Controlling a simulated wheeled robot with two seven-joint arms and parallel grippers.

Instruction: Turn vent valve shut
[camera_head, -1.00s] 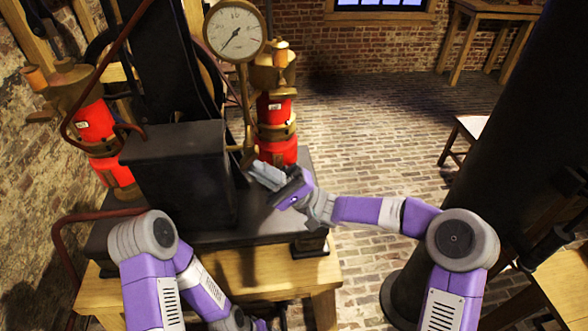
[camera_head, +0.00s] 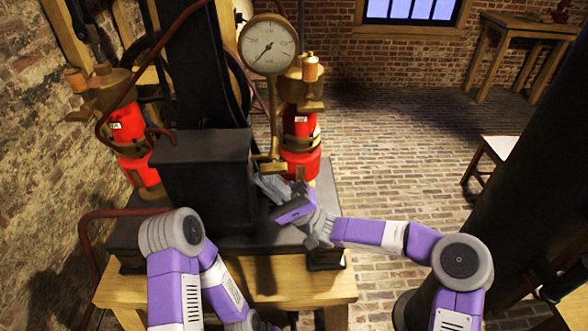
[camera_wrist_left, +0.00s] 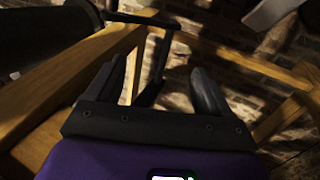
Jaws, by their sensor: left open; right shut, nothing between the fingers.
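The brass pipe under the white round gauge (camera_head: 267,45) ends in a brass fitting (camera_head: 268,158) beside the black box; I cannot tell for sure whether this is the vent valve. My right gripper (camera_head: 267,187) is shut and empty, its fingertips just below that fitting in the picture. I cannot tell whether they touch it. The gripper hides part of what lies behind it. My left gripper shows in the left wrist view (camera_wrist_left: 165,88), open and empty, with its fingers apart near wooden beams. In the head view it is low and mostly out of sight.
Red and brass cylinders stand at the right (camera_head: 300,125) and left (camera_head: 128,130) of the black box (camera_head: 205,165). They stand on a black slab over a wooden stand (camera_head: 295,290). A dark column (camera_head: 520,190) is at right. Brick floor lies open between.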

